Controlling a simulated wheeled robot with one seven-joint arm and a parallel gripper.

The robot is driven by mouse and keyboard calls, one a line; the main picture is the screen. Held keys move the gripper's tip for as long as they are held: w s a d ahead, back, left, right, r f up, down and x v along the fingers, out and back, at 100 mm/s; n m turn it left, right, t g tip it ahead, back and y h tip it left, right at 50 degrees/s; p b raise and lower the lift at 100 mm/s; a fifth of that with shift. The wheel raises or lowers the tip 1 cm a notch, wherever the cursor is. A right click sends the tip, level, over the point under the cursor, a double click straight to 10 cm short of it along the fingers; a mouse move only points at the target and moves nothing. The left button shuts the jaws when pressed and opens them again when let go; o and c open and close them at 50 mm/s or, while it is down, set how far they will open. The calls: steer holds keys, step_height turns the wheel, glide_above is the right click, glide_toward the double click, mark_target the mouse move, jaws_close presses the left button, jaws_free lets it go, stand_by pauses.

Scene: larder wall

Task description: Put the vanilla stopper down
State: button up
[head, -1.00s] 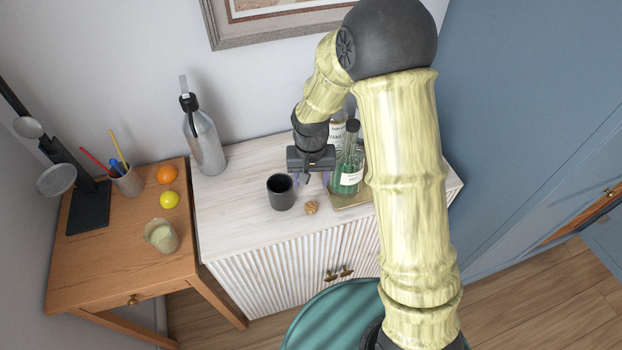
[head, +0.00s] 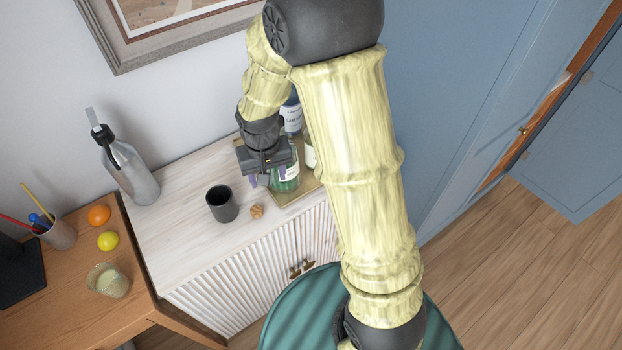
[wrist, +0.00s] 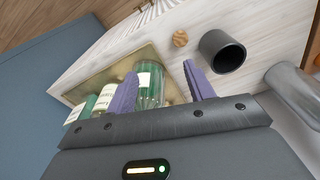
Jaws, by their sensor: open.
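My gripper (head: 267,181) has purple fingers and hangs over the tray end of the white cabinet. In the wrist view its fingers (wrist: 159,70) are apart, with nothing seen held between them. A green glass bottle (head: 287,180) stands on the tray close by my gripper. In the wrist view this bottle (wrist: 151,82) shows beyond and between the fingers; its top is hidden in the head view.
The gold tray (head: 284,216) also holds other labelled bottles (head: 292,114). A dark cup (head: 221,205) stands left of the tray, a grey metal bottle (head: 132,175) further left. The cabinet top (head: 180,235) is clear between them. A blue wall (head: 440,110) is at right.

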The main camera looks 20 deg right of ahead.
steer(key=s+d+r+t, duration=0.1)
steer(key=s+d+r, duration=0.5)
steer(key=s+d, duration=0.2)
steer(key=shift+s+d+r+t, duration=0.2)
steer(key=shift+s+d+t, duration=0.2)
steer(key=shift+s, duration=0.55)
